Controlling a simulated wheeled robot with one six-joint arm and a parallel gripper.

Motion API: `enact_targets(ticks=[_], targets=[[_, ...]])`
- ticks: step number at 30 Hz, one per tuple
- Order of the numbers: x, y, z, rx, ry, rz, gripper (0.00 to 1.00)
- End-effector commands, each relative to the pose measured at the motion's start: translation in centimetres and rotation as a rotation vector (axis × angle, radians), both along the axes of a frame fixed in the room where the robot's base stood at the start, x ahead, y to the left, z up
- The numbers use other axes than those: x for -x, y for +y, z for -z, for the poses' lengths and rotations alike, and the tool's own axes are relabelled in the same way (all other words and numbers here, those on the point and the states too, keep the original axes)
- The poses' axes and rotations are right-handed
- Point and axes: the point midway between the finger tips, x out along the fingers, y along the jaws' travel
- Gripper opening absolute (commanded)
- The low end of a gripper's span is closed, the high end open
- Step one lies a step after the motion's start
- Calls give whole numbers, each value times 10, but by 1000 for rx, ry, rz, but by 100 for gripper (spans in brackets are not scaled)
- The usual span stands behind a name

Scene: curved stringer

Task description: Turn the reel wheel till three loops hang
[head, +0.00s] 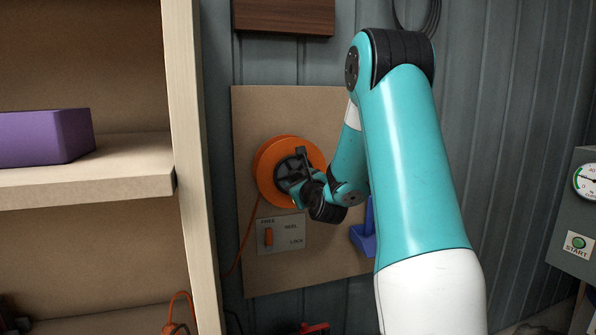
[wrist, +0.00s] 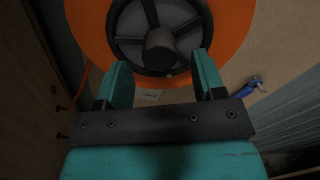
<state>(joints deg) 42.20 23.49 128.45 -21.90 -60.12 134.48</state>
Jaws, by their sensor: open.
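The orange reel (head: 265,170) is mounted on a tan board on the wall. Its dark spoked wheel with a round hub shows in the wrist view (wrist: 160,48). My gripper (wrist: 165,75) is open, its two teal fingers pointing at the lower part of the wheel with nothing visible between them but the wheel and board. In the head view my gripper (head: 297,180) is in front of the wheel and covers part of it. An orange cord hangs from the reel's lower left side (head: 240,245); I cannot count hanging loops.
A blue bracket (head: 364,235) is on the board's right. A shelf (head: 120,165) with a purple box (head: 45,137) stands left. A gauge panel (head: 578,215) is at right.

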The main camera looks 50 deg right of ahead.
Motion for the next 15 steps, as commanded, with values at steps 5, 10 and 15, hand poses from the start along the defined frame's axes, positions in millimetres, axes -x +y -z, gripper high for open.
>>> enact_targets(ticks=[5,10,15], targets=[[-15,-9,-1,-1,-1,0,63],[-19,-11,0,-1,-1,0,63],[-19,-11,0,-1,-1,0,63]])
